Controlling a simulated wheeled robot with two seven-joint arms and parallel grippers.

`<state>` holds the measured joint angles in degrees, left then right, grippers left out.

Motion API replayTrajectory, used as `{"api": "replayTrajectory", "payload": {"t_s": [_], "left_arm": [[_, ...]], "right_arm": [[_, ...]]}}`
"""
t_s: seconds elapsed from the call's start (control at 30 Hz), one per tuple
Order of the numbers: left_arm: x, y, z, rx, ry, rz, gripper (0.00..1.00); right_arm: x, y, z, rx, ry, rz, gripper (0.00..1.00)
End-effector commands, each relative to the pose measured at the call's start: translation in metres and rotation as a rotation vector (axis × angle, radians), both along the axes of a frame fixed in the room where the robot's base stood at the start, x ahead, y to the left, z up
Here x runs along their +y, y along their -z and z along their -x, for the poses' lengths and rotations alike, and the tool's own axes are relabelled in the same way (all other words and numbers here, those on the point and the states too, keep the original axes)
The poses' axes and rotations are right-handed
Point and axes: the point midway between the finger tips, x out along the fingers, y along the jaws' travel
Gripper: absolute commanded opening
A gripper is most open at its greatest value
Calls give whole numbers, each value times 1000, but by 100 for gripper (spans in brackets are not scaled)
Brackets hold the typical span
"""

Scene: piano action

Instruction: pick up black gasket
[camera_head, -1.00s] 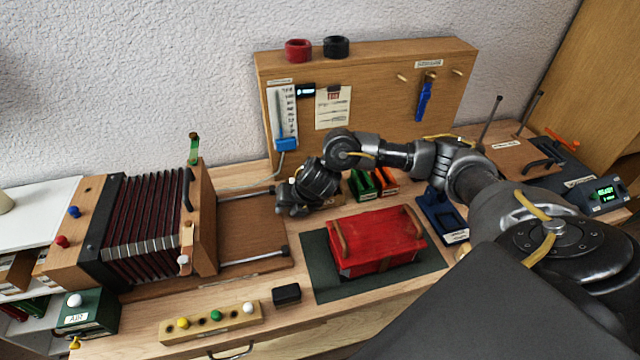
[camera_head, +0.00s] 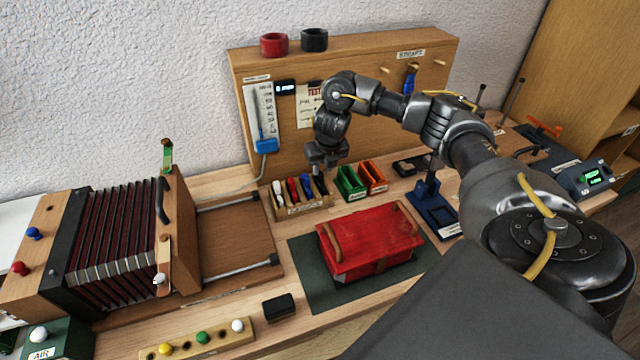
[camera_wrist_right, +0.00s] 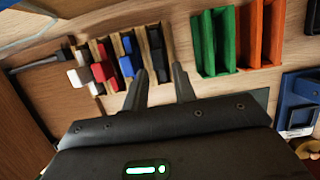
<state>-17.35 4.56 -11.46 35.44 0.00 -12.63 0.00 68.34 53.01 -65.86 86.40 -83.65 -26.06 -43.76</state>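A small wooden rack (camera_head: 298,212) stands on the bench and holds white, red, blue and black pieces in slots. The black piece (camera_wrist_right: 156,48), likely the black gasket, is in the right-end slot in the right wrist view. My right gripper (camera_head: 322,168) is above the right end of the rack. In the right wrist view, its two fingers (camera_wrist_right: 159,84) are apart with nothing between them, and they point towards the black pieces. Their exact height above the rack cannot be told. My left gripper is not in view.
Green (camera_head: 350,182) and orange (camera_head: 373,177) holders stand right of the rack. A red box (camera_head: 370,240) lies on a dark mat in front. A bellows (camera_head: 115,235) is at left, and an upright wooden board (camera_head: 400,75) stands behind. A blue stand (camera_head: 432,212) is at right.

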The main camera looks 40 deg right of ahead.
Motion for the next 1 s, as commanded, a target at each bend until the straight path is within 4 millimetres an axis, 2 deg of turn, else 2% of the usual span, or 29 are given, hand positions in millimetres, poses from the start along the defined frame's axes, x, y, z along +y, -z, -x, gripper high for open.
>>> {"api": "replayTrajectory", "payload": {"t_s": [0.23, 0.33, 0.6, 0.87, 1.0], "left_arm": [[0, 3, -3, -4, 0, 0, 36], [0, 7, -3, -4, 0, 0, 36], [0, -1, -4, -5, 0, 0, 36], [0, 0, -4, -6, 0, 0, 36], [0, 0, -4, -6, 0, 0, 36]], "right_arm": [[-1, 8, -1, 0, 3, 0, 27], [-2, 22, -4, 2, 6, -3, 27], [-4, 50, -15, 1, 5, 0, 27], [-5, 54, -16, -1, 3, 0, 27], [-5, 53, -16, -1, 4, 0, 10]]}}
